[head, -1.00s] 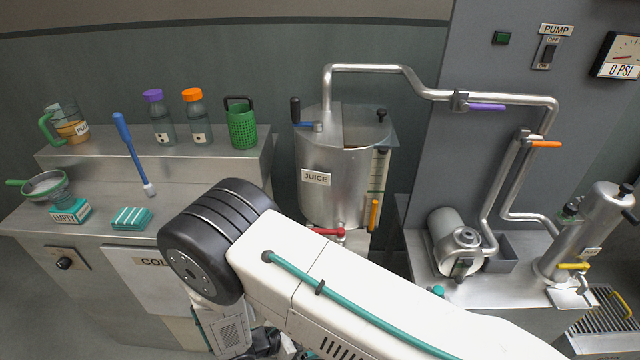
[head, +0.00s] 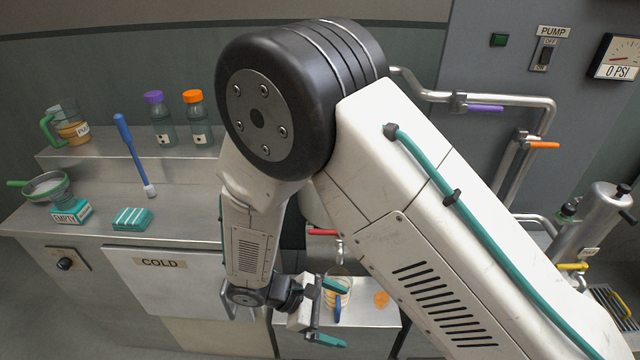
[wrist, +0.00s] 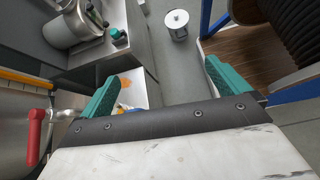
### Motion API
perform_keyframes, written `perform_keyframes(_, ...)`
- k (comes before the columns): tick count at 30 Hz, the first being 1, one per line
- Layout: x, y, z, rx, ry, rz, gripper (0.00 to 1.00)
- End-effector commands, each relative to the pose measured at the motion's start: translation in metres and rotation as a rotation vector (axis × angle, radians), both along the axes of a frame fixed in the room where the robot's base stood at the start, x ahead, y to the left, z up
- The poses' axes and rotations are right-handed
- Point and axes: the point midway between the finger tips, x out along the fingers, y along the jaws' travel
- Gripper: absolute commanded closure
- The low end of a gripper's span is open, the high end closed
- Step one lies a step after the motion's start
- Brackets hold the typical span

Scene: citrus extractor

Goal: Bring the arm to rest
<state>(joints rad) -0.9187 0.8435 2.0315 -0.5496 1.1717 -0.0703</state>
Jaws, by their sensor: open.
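My arm is raised and bent at its black joint in the middle of the head view, with the forearm hanging down. My gripper (head: 328,314) points right, its teal fingers apart and nothing seen between them. It is in front of a small metal shelf (head: 365,316), near a clear vessel (head: 340,272) with orange contents and a blue handle. In the wrist view the open gripper (wrist: 160,75) shows a teal finger at each side. The vessel is largely hidden there behind the left finger.
An orange patch (head: 381,299) is on the shelf. A red lever (head: 322,232) sits above it; my arm hides most of the juice tank. The left counter holds a sieve (head: 46,186), a sponge (head: 132,218) and bottles (head: 162,122).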

Motion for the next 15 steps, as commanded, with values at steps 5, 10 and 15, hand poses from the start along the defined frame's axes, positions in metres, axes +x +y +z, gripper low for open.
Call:
perform_keyframes(5,0.004,-0.029,0.076,0.107,-0.068,-0.229,0.0)
perform_keyframes(10,-0.001,-0.061,0.137,0.207,-0.13,-0.43,0.0)
perform_keyframes(15,-0.014,-0.094,0.189,0.31,-0.198,-0.622,0.0)
